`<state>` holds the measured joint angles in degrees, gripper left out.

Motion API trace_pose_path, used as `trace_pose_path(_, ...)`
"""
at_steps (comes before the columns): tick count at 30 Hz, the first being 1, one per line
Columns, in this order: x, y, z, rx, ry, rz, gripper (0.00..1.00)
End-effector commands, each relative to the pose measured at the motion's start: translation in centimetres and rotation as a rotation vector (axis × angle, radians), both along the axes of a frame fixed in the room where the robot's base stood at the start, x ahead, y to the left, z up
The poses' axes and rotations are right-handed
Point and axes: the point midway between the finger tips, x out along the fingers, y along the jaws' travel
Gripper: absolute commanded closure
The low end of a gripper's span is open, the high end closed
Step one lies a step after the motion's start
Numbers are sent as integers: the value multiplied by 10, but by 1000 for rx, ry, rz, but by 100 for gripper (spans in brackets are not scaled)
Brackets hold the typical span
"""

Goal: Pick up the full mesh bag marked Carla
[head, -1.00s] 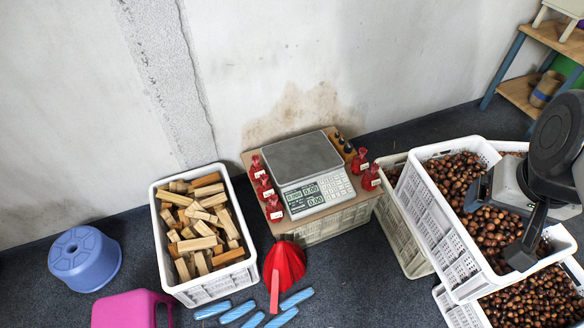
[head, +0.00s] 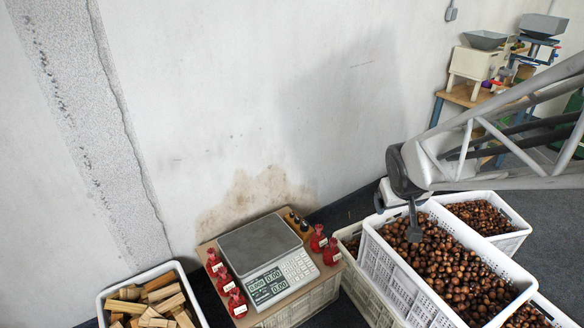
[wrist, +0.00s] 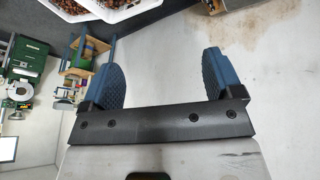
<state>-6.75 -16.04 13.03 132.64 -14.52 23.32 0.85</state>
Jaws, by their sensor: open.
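Several small full red mesh bags with white tags stand on the wooden board around the scale in the head view. Three are on the left: a rear one (head: 213,263), a middle one (head: 224,281) and a front one (head: 237,304). Two are on the right: a rear one (head: 318,240) and a front one (head: 333,252). The tags are too small to read, so I cannot tell which is Carla's. My gripper (wrist: 165,72) shows two spread blue fingers with nothing between them in the wrist view. In the head view it is over the chestnut crate, right of the bags.
The scale (head: 262,248) stands between the bags. A white crate of chestnuts (head: 385,268) is to its right, with more crates around it. A crate of wood blocks (head: 190,282) is at lower left. Machines on a bench (head: 455,92) stand at back right. The wall is behind.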

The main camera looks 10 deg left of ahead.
Motion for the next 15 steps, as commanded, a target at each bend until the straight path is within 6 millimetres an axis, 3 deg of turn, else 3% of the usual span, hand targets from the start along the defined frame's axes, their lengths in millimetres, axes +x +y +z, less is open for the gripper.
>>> trace_pose_path(6,51,28,-33,-13,-52,100,14)
trace_pose_path(15,110,73,-85,-11,-123,243,14)
